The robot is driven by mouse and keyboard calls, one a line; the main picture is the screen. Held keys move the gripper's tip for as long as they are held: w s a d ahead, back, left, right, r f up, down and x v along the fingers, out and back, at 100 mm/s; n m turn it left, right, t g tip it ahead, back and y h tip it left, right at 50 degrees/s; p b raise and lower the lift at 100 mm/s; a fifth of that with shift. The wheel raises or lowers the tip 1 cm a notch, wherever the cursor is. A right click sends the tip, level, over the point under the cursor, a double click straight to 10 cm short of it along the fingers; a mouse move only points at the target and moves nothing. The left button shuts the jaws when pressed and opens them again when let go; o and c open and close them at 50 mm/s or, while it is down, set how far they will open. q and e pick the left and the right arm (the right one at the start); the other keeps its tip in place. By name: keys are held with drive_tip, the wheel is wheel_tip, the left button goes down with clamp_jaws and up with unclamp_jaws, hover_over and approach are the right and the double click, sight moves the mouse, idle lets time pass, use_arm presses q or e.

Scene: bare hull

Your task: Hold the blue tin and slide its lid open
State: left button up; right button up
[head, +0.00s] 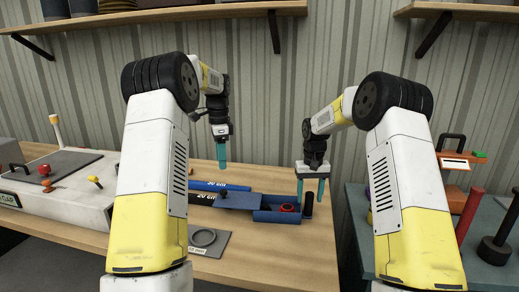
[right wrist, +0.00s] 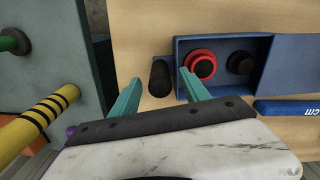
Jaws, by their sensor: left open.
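The blue tin (head: 267,215) lies on the wooden table and its blue lid (head: 238,201) is slid well to the left, leaving the right part uncovered. In the right wrist view the open tin (right wrist: 222,46) shows a red ring (right wrist: 202,65) and a dark round piece (right wrist: 240,62) inside, with the lid (right wrist: 300,60) at right. My right gripper (head: 311,196) is open at the tin's right end; its fingertips (right wrist: 161,76) are apart, one by the tin's edge. My left gripper (head: 222,167) is open and empty, raised behind the lid.
A black cylinder (head: 308,205) stands beside the tin's right end, seen between my right fingers. A console stands left; a separate grey-green table (head: 350,240) is right.

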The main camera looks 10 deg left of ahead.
wheel_tip(320, 180, up, 12)
drive_tip(key=f, duration=0.1)
drive_tip(key=s+d+r+t, duration=0.2)
drive_tip(key=s+d+r, duration=0.1)
drive_tip(key=s+r, duration=0.55)
use_arm(q)
drive_tip(key=s+d+r+n+t+h, duration=0.1)
drive_tip(key=s+d+r+n+t, duration=0.15)
drive_tip(key=s+r, duration=0.5)
drive_tip(key=s+d+r+n+t, duration=0.1)
drive_tip(key=s+d+r+n, duration=0.25)
drive_tip(key=s, duration=0.75)
drive_tip(key=s+d+f+n+t, duration=0.1)
drive_tip(key=s+n, duration=0.1)
drive_tip(key=s, duration=0.3)
drive_tip(key=s+d+f+n, duration=0.1)
drive_tip(key=s+n, duration=0.1)
drive_tip(key=s, duration=0.4)
drive_tip(key=s+f+n+t+h, duration=0.1)
drive_tip(key=s+f+n, duration=0.1)
drive_tip(key=s, duration=0.4)
drive_tip(key=shift+d+n+t, duration=0.35)
drive_tip(key=shift+d+n, duration=0.05)
use_arm(e)
drive_tip(key=s+d+m+t+y, duration=0.1)
drive_tip(key=s+d+t+y, duration=0.1)
drive_tip(key=s, duration=2.5)
drive_tip(key=shift+d+r+t, duration=0.2)
drive_tip(key=shift+d+t, duration=0.25)
drive_tip(key=shift+t, duration=0.65)
